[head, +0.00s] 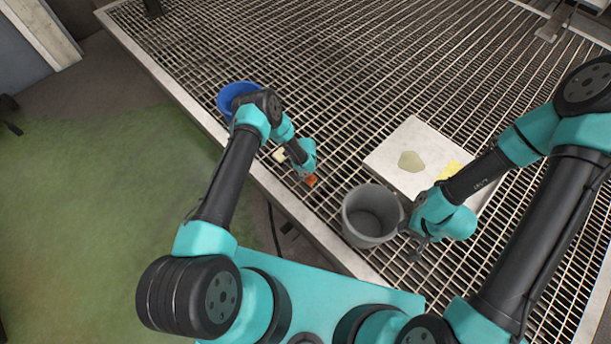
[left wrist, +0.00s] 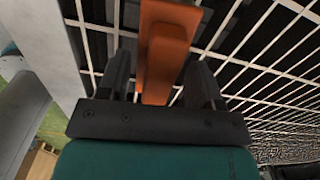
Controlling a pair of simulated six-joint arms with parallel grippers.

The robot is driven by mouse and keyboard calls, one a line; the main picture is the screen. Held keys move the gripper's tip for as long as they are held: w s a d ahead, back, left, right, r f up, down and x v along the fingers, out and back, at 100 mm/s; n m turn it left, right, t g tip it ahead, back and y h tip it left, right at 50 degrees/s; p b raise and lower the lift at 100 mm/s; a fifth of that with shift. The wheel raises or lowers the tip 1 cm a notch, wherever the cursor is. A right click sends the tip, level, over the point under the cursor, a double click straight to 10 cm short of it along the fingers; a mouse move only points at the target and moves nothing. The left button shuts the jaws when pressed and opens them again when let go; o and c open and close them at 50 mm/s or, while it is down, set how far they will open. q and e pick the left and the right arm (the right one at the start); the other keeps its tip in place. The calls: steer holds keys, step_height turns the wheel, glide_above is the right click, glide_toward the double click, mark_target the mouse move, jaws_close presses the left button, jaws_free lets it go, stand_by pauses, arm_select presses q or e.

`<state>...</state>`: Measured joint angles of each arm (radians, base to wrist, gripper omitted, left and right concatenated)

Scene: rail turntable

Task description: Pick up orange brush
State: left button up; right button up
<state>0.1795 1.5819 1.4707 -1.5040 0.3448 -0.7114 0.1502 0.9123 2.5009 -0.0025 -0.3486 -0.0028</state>
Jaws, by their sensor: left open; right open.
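The orange brush (left wrist: 165,45) fills the top middle of the left wrist view, lying over the grating. My left gripper (left wrist: 160,72) is open, with one dark finger on each side of the brush's near end; I cannot tell whether they touch it. In the head view only a small orange part of the brush (head: 310,181) shows, beside my left gripper (head: 303,175), which hides the rest. My right gripper (head: 417,246) is open and empty, low over the grating just right of the grey bucket.
A grey bucket (head: 364,215) stands right of the brush. A blue bowl (head: 226,97) is behind my left arm. A pale board (head: 385,150) with a greenish patch (head: 411,161) and a yellow piece (head: 449,170) lies on the grating (head: 330,60).

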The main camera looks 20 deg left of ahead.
arm_select(q)
steer(key=shift+c, duration=0.3)
steer(key=c, duration=0.6)
steer(key=shift+r, duration=0.15)
steer(key=shift+r, duration=0.25)
step_height(320, 180, up, 3)
steer(key=shift+f, duration=0.1)
steer(key=s+d, duration=0.1)
steer(key=s, duration=0.4)
steer(key=s+d+r, duration=0.1)
steer(key=s+d, duration=0.1)
steer(key=s, duration=0.3)
steer(key=s+d, duration=0.1)
steer(key=s, duration=0.4)
steer(key=shift+s+d+r, duration=0.15)
steer(key=shift+d+r, duration=0.05)
steer(key=shift+r, duration=0.05)
jaws_close()
